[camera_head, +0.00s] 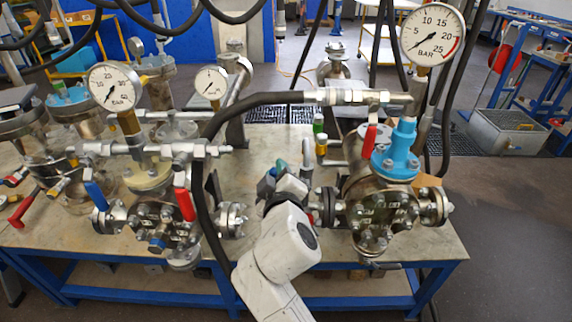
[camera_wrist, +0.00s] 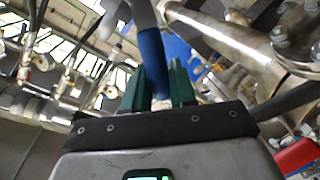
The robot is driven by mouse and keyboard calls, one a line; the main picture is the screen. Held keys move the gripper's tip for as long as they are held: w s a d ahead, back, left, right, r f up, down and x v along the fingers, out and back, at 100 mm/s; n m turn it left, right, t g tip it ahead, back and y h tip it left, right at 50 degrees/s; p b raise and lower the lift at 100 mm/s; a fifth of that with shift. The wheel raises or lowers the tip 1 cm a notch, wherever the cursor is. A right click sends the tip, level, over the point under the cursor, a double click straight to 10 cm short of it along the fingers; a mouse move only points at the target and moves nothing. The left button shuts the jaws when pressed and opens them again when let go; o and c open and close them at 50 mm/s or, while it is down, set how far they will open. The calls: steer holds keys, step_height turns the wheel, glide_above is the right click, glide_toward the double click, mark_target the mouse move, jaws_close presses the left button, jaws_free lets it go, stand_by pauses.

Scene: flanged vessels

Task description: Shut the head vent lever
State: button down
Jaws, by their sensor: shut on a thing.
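My gripper (camera_head: 274,172) is between the two front vessels in the head view, partly hidden by my own white wrist. In the wrist view its two green fingers (camera_wrist: 158,88) are shut on a blue-sleeved lever (camera_wrist: 151,52). The sleeve runs up out of the finger gap, and its lower end is hidden between the fingers. The right-hand flanged vessel (camera_head: 372,205) stands beside my gripper, with a large gauge (camera_head: 432,34) and a red lever (camera_head: 369,141) above it. I cannot tell from the head view where the held lever joins its valve.
The left-hand vessel (camera_head: 158,222) carries a blue lever (camera_head: 96,195) and a red lever (camera_head: 185,204). A black hose (camera_head: 202,190) arches over my wrist from the right vessel. More gauged vessels crowd the bench's left. Bare bench top (camera_head: 438,250) shows at the right.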

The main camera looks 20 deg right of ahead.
step_height(320, 180, down, 6)
steer(key=a+n+g+h, duration=0.1)
steer(key=a+n, duration=0.1)
steer(key=n, duration=0.5)
steer(key=shift+w+r+h, duration=0.15)
steer(key=shift+w+h, duration=0.15)
steer(key=shift+h, duration=0.1)
steer(key=c, duration=1.1)
jaws_free()
steer(key=shift+o, duration=0.2)
steer(key=v, duration=1)
steer(key=shift+s+a+b, duration=0.2)
steer(key=shift+s+b, duration=0.1)
steer(key=shift+s, duration=0.1)
